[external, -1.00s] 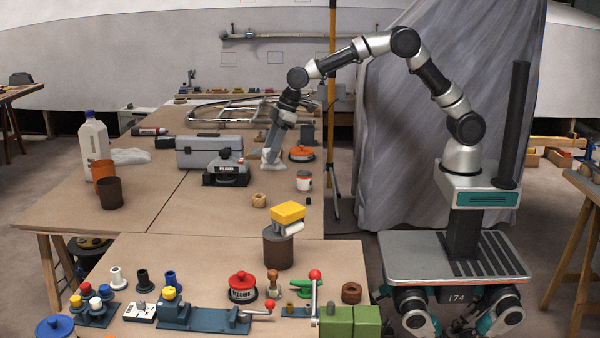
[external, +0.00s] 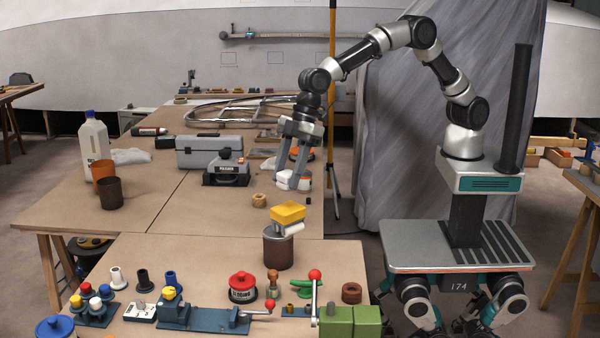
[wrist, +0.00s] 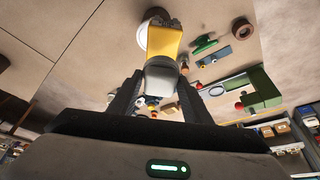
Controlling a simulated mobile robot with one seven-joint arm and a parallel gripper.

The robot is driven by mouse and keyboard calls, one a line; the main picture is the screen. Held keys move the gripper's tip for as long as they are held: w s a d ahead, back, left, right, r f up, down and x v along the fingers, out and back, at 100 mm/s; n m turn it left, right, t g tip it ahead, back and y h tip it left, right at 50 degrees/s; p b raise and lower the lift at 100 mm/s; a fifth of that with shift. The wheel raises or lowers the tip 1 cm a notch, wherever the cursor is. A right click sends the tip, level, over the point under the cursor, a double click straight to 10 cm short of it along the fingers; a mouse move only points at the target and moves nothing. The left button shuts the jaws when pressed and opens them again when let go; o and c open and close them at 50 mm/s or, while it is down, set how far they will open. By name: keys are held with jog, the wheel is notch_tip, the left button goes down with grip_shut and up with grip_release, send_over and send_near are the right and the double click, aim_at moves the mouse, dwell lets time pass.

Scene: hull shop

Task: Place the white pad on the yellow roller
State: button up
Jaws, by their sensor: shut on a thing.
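The white pad (external: 284,178) is held between the fingertips of my gripper (external: 291,175) above the table, partly hidden by the fingers. In the wrist view the pad (wrist: 160,74) looks pale grey between the two dark fingers. The yellow roller (external: 288,212), a yellow block with a white cylinder at its side, lies on top of a brown can (external: 278,250). My gripper is above and behind it in the external view, apart from it. In the wrist view the yellow roller (wrist: 164,42) shows just beyond the pad, which covers part of it.
A red and white can (external: 305,181) stands close beside the fingers, partly hidden. A wooden ring (external: 259,200) lies left of the brown can. A grey toolbox (external: 197,152) stands further left. Several parts, including a red-topped pot (external: 243,286), crowd the front table.

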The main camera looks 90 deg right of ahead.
aim_at(288, 207)
jog(key=shift+f, duration=2.85)
jog(key=shift+f, duration=0.2)
jog(key=o, duration=1.1)
jog(key=shift+c, duration=0.2)
jog(key=shift+r, duration=0.1)
